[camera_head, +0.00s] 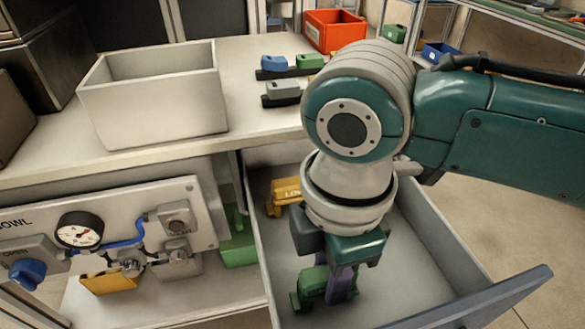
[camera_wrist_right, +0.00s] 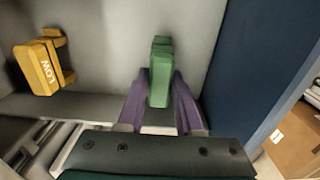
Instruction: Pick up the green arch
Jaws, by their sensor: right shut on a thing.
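The green arch (camera_head: 312,283) is inside the open drawer (camera_head: 436,243), near its front in the head view. My right gripper (camera_head: 338,287) reaches down into the drawer and is shut on the arch. In the right wrist view the green arch (camera_wrist_right: 161,75) sits between the two purple fingers of the gripper (camera_wrist_right: 160,100). I cannot tell whether the arch touches the drawer floor. My left gripper is not in view.
A yellow block marked LOW (camera_head: 285,194) lies in the drawer, also seen in the wrist view (camera_wrist_right: 42,67). The drawer walls stand close around my gripper. A white open box (camera_head: 153,105) and several small blocks stand on the table; a red bin (camera_head: 334,31) is behind.

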